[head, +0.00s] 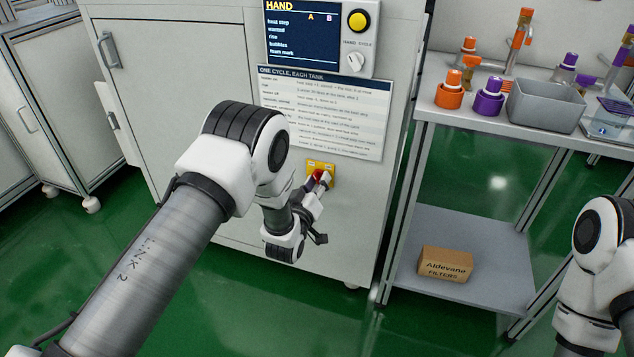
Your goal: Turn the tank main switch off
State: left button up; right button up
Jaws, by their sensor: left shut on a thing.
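The tank main switch is a red knob (318,176) on a yellow plate (329,168), low on the front of the grey cabinet, under the instruction sheet. My left gripper (321,181) is at the switch, its fingers shut on the red knob. The fingers hide much of the knob, so I cannot tell which way it points. Part of my right arm shows at the right edge; its gripper is out of view.
Above are a display panel (305,40), a yellow button (358,20), a white dial (355,62) and the instruction sheet (325,112). A metal shelf (440,110) at right holds orange and purple bottles and a grey bin (545,107). A cardboard box (445,264) sits below.

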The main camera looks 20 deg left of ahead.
pick_arm(q)
jog(key=o, duration=1.1)
jog(key=shift+o, duration=0.2)
jog(key=s, duration=1.2)
jog(key=shift+a, duration=0.2)
jog(key=shift+f, duration=0.1)
jog(key=s+a+f+g+y, duration=0.1)
jog(key=s+a+f+g, duration=0.1)
jog(key=s+f+g, duration=0.5)
jog(key=s+a+f+g, duration=0.3)
jog(key=s+f, duration=0.7)
jog(key=s+f+m+g, duration=0.2)
jog(key=s+m+g, duration=0.15)
jog(key=s, duration=0.45)
jog(key=s+f+m+g, duration=0.2)
jog(key=s+g, duration=0.3)
jog(key=s, duration=0.4)
notch_tip(320, 180, up, 29)
jog(key=p, duration=2.9)
jog(key=shift+w+d, duration=0.2)
jog(key=shift+d, duration=0.2)
